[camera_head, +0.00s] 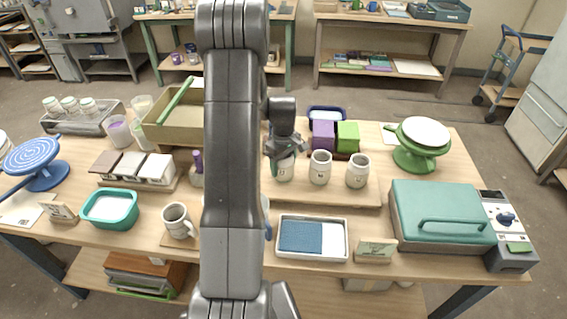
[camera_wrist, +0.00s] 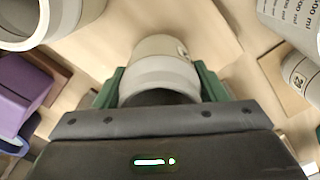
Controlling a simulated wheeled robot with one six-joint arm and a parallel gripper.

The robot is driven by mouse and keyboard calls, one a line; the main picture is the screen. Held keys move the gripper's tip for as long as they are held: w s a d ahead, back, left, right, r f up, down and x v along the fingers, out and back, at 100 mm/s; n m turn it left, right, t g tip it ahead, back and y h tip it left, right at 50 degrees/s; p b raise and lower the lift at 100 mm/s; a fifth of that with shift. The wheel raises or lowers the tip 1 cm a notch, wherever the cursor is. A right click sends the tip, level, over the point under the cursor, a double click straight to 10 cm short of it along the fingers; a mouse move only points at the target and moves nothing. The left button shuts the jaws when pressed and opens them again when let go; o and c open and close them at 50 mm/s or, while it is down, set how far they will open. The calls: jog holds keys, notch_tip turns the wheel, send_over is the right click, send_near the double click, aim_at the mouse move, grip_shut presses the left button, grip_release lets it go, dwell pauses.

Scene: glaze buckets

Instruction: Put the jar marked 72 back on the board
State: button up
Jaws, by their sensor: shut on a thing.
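My gripper (camera_head: 280,152) is shut on a pale grey-white jar (camera_head: 285,171). In the wrist view the green fingers of my gripper (camera_wrist: 160,88) are on both sides of this jar (camera_wrist: 162,62). Its small label is turned partly away and I cannot read it. The wooden board (camera_head: 335,197) lies under and in front of the row of jars. The held jar is at the left of the row; I cannot tell whether it touches the board. A middle jar (camera_head: 320,169) and a right jar (camera_head: 357,172) stand on the board. Their marks are too small to read.
Purple (camera_head: 323,134) and green (camera_head: 347,135) blocks stand behind the jars. A green turntable (camera_head: 415,158) is at the back right. A tray with a blue pad (camera_head: 313,254) lies in front, and a teal-lidded case (camera_head: 440,212) stands right. The front strip of the board is bare.

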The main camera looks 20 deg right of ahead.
jog(key=shift+f, duration=0.2)
jog(key=shift+f, duration=0.1)
jog(key=o, duration=1.2)
notch_tip(320, 180, up, 12)
jog(key=shift+r+b, duration=0.1)
jog(key=shift+b, duration=0.7)
